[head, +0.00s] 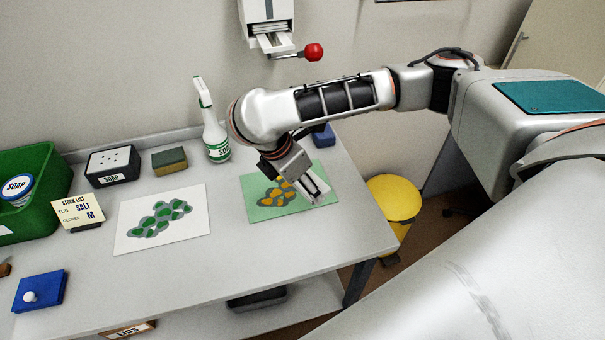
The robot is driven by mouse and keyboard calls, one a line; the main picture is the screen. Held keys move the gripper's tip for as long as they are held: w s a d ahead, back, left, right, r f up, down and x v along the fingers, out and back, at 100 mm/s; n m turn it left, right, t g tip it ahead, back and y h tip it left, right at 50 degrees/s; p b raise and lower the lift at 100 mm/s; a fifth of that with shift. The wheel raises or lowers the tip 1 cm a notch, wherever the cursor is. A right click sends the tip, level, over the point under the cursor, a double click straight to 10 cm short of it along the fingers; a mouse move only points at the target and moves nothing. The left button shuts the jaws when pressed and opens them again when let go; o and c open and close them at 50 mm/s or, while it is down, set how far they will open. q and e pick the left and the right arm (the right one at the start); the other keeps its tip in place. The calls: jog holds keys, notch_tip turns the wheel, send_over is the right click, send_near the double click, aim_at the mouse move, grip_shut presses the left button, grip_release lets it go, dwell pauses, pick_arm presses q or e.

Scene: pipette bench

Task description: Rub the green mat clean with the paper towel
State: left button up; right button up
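The green mat (263,211) lies on the right part of the bench, with grey and orange stains over its middle. My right gripper (316,193) comes down from the upper right over the mat's right half. A small pale patch shows at its fingertips; I cannot tell whether this is paper towel or part of the fingers, nor how far the fingers are apart. It hides part of the mat. A white dispenser (267,15) hangs on the wall, with white paper (276,42) at its mouth. My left gripper is not in view.
A white mat (135,241) with green and grey stains lies to the left. Behind are a spray bottle (215,137), a sponge (169,160) and a soap box (112,165). A green crate (45,165) stands far left. A yellow bin (392,196) stands beyond the bench's right edge.

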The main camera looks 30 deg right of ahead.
aim_at(314, 176)
jog(key=n, duration=0.2)
jog(key=f+n+t, duration=0.1)
jog(key=shift+w+d+f+n+y+b, duration=0.1)
jog(key=shift+d+f+n+y+b, duration=0.1)
jog(key=shift+n+y+b, duration=0.15)
jog(key=n, duration=0.1)
jog(key=n+t, duration=0.1)
jog(key=d+n+y, duration=0.1)
jog(key=n, duration=0.1)
jog(key=shift+w+f+t+b, duration=0.15)
jog(key=shift+w+t+b, duration=0.15)
jog(key=shift+b, duration=0.05)
jog(key=d+n, duration=0.1)
jog(key=n, duration=0.1)
jog(key=w+d+n+y, duration=0.1)
jog(key=n, duration=0.1)
jog(key=shift+d+t+b, duration=0.25)
jog(key=shift+t+b, duration=0.15)
jog(key=shift+w+d+r+n+y, duration=0.2)
jog(key=shift+d+r+n+y, duration=0.3)
jog(key=shift+d+n, duration=0.35)
jog(key=shift+a, duration=0.15)
